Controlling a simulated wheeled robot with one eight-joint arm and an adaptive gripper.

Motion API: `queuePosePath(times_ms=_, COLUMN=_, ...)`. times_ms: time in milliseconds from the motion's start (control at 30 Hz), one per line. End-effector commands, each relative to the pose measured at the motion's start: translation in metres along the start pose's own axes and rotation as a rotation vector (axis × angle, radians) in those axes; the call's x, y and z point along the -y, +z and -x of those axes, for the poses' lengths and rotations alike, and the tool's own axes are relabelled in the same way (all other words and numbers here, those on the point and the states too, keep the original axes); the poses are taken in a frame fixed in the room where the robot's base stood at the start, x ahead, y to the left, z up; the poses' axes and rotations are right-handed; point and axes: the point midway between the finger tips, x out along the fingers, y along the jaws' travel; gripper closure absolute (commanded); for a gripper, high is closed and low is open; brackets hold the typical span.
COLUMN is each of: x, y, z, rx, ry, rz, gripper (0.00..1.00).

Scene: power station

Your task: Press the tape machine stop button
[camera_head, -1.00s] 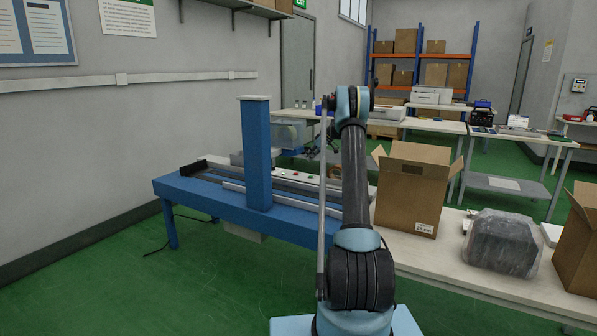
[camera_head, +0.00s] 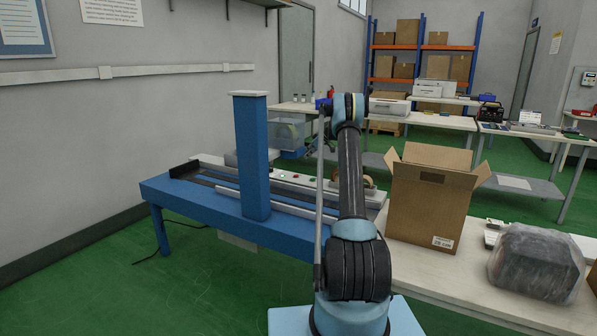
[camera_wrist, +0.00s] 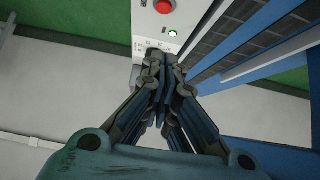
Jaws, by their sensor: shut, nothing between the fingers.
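The blue tape machine (camera_head: 180,196) stands left of my arm in the head view, with a tall blue column and dark rails. A pale control strip (camera_head: 268,173) behind the column carries a red button (camera_head: 297,178) and small green spots. In the wrist view, a red button (camera_wrist: 165,6) sits at the top edge of the white panel, partly cut off.
An open cardboard box (camera_head: 428,205) and a plastic-wrapped object (camera_head: 537,262) stand on the pale table right of my arm. A tape roll (camera_head: 368,181) is partly hidden behind my arm. Green floor (camera_head: 190,300) is clear at front left.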

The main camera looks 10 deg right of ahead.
Motion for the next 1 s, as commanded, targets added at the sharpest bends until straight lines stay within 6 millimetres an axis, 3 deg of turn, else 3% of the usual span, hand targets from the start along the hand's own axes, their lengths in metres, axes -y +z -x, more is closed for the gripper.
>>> queuePosePath(times_ms=300, x=-0.009, y=0.009, z=0.009, rx=0.0, ry=0.009, rz=-0.009, gripper=1.0)
queuePosePath(times_ms=467, x=-0.011, y=0.011, z=0.001, rx=0.0, ry=0.01, rz=-0.01, gripper=1.0)
queuePosePath(times_ms=1000, x=-0.012, y=0.012, z=-0.087, rx=0.0, ry=0.011, rz=-0.01, gripper=1.0)
